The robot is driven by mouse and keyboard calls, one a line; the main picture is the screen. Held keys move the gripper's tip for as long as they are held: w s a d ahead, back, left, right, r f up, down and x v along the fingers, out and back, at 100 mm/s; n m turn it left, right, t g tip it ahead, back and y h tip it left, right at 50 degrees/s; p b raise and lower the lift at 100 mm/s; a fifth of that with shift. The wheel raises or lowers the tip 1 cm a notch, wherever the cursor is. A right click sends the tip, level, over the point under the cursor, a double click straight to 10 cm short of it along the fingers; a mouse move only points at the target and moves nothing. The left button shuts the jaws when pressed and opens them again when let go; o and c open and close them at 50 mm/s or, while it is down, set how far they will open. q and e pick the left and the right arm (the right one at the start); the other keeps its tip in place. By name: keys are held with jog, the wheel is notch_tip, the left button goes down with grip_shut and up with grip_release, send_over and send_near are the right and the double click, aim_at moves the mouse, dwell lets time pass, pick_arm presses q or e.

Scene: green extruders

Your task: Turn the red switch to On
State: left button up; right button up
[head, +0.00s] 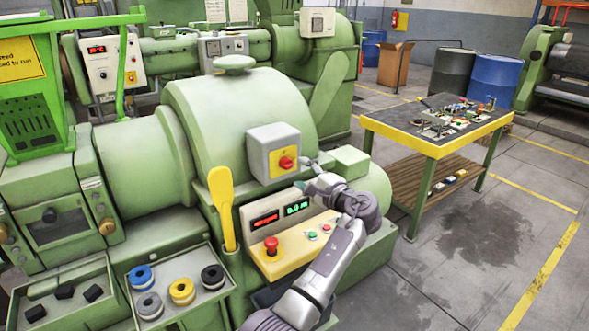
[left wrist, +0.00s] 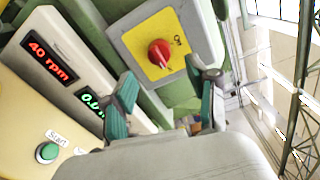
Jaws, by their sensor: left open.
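The red switch (head: 286,162) is a rotary knob on a yellow plate, on the front of a grey box (head: 262,150) fixed to the green extruder. In the left wrist view the red switch (left wrist: 160,53) is close ahead, beyond and between my fingers. My right gripper is not in view.
A tray of rings (head: 182,291) is at lower left.

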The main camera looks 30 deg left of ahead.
pick_arm(q)
jog(key=v, duration=0.6)
jog(key=shift+d, duration=0.3)
jog(key=shift+s, duration=0.1)
